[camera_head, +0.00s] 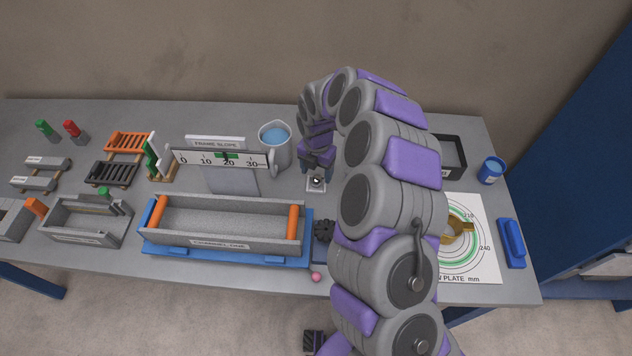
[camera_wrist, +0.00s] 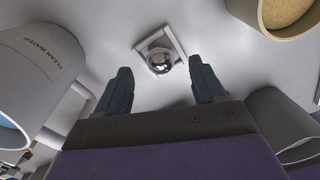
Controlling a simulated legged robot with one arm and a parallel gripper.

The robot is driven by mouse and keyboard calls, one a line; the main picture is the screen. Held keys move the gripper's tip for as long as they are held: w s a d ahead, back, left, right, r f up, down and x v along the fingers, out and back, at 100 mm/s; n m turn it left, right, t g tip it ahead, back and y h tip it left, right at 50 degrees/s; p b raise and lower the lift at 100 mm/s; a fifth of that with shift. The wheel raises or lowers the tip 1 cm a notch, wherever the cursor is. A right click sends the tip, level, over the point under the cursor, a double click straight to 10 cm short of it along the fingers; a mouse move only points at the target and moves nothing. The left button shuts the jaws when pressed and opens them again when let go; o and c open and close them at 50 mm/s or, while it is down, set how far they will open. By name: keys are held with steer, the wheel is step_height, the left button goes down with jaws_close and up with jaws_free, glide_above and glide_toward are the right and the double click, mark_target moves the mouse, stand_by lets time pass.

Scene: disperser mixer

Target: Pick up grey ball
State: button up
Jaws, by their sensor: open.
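The grey ball (camera_wrist: 161,63) is shiny and sits in a small square light-grey holder (camera_wrist: 149,47) on the table. In the head view the ball (camera_head: 316,181) is a tiny spot in its holder, just in front of my gripper (camera_head: 317,166). In the wrist view my gripper (camera_wrist: 159,72) is open and empty. Its two dark fingers point toward the ball, one on each side in the picture, with the ball near the fingertip line. I see no contact, and the height gap is hard to tell.
A clean water jug (camera_head: 275,145) stands close left of my gripper. A channel tank (camera_head: 225,222) on a blue base lies in front left. A tan-filled cup (camera_wrist: 285,14) and a grey cylinder (camera_wrist: 283,124) are at right in the wrist view.

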mark_target(316, 177)
step_height(316, 177, down, 4)
steer(key=shift+r+b, duration=0.25)
steer(key=shift+b, duration=0.05)
steer(key=c, duration=1.3)
